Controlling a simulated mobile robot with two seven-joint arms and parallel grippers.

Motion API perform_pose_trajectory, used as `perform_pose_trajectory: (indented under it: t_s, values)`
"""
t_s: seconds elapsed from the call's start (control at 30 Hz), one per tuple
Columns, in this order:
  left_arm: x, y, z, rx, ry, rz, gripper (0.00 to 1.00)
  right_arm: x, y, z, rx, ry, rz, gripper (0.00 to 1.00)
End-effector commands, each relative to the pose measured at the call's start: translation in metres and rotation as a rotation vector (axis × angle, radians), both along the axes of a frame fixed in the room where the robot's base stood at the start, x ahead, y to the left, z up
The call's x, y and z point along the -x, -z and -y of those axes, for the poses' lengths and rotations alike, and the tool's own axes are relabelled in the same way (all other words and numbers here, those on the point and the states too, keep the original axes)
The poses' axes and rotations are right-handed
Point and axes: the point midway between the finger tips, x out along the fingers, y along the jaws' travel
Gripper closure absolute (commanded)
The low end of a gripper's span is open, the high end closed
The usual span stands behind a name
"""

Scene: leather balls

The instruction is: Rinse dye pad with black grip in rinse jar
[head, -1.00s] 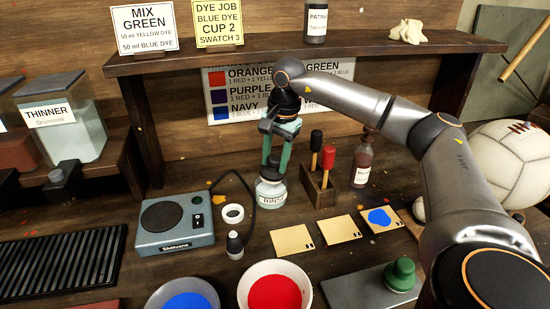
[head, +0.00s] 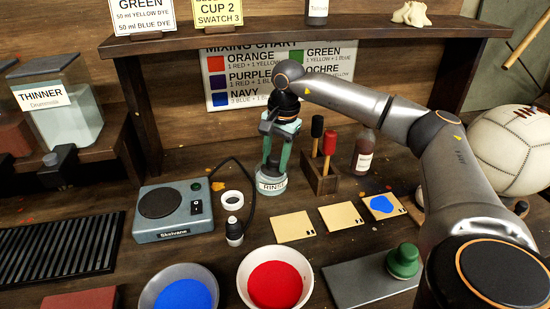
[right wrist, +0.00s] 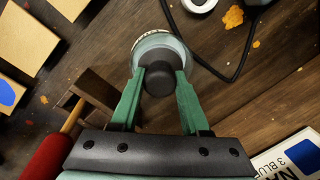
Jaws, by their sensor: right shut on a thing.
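The rinse jar (head: 271,186) stands on the bench, its label partly readable. My right gripper (head: 273,165) points straight down over it, its green fingers at the jar's mouth. In the right wrist view, the fingers are shut on a dark round knob (right wrist: 160,80) at the jar's top; the jar's pale rim (right wrist: 152,40) shows behind. Whether the knob is a stopper or a pad's grip, I cannot tell. A dye pad with black grip (head: 317,127) stands upright in the wooden holder, beside one with a red grip (head: 329,143). My left gripper is not in view.
The wooden holder (head: 322,185) is close right of the jar. A hot plate (head: 173,212) and a dark cord lie left. Red (head: 275,285) and blue (head: 185,294) dye bowls and swatches (head: 293,227) are in front. A brown bottle (head: 363,152) stands right. A shelf (head: 300,33) runs above.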

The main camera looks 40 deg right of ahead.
Motion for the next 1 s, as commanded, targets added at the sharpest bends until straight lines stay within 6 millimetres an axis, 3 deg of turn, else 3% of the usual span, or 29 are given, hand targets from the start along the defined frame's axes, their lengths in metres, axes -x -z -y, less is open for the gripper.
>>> perform_pose_trajectory:
  t_s: [0.57,1.0]
  values:
    - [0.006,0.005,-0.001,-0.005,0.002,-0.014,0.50,0.000,-0.001,0.000,0.000,0.000,0.001,0.99]
    - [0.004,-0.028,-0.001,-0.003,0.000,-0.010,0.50,0.000,-0.033,0.000,0.000,0.000,0.001,0.99]
